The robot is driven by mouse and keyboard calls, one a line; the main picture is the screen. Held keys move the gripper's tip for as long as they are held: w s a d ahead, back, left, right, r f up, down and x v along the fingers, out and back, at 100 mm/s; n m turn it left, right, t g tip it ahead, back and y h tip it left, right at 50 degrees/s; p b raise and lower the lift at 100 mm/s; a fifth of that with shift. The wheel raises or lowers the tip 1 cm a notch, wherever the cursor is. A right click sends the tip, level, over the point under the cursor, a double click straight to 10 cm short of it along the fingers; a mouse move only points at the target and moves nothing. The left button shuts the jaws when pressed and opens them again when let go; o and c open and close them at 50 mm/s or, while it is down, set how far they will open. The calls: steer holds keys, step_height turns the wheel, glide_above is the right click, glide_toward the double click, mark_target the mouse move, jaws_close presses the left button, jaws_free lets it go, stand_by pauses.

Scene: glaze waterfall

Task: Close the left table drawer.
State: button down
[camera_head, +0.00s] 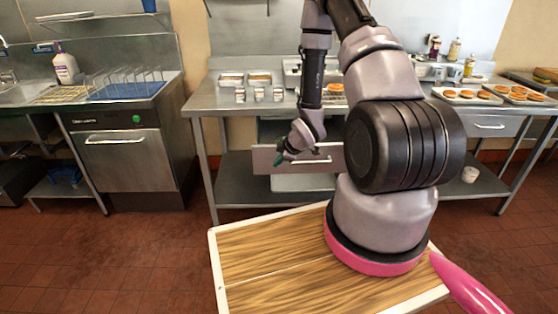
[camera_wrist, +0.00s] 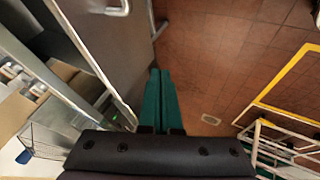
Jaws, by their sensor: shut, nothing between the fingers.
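The left table drawer (camera_head: 262,160) is pulled out below the steel table. Its flat grey front with a bar handle (camera_head: 318,161) shows in the head view, partly hidden by my arm. My gripper (camera_head: 282,158) is at the left part of the drawer front, on the near side in the head view. I cannot tell whether it touches. In the wrist view my gripper's green fingers (camera_wrist: 160,100) are together with nothing between them.
The steel table (camera_head: 213,102) carries small containers on its left and food trays (camera_head: 470,97) on its right. A right drawer (camera_head: 490,127) looks shut. Tiled floor between is clear.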

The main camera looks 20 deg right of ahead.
mark_target(271, 163)
steer(key=w+f, duration=0.1)
steer(key=w, duration=0.1)
steer(key=w+f, duration=0.4)
steer(key=shift+w+a, duration=0.25)
steer(key=shift+w, duration=0.05)
steer(key=shift+w+d, duration=0.1)
steer(key=shift+w, duration=0.35)
